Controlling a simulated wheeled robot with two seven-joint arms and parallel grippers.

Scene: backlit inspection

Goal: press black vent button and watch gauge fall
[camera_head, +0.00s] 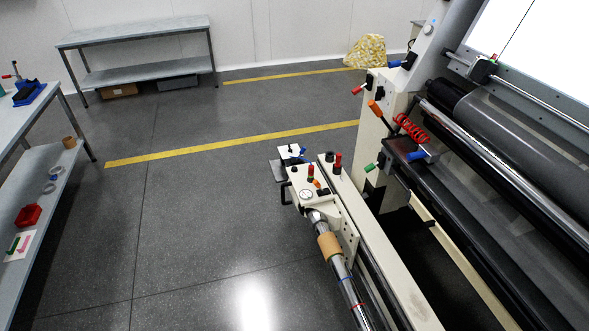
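A small round white gauge (306,194) sits on the pale end block of the machine, near the middle of the view; its needle is too small to read. A black knob-like button (329,157) stands on the top of the cream frame just behind it, next to a red one (338,161). A red-and-green piece (310,172) and an orange lever (317,183) are beside the gauge. I cannot tell for certain which black part is the vent button. Neither of my grippers is in view.
A chrome shaft (342,272) with a brown core runs from the gauge block toward the front. The large roller machine (480,160) fills the right. A grey bench (30,110) is at left, another (140,50) at the back. Floor between is clear.

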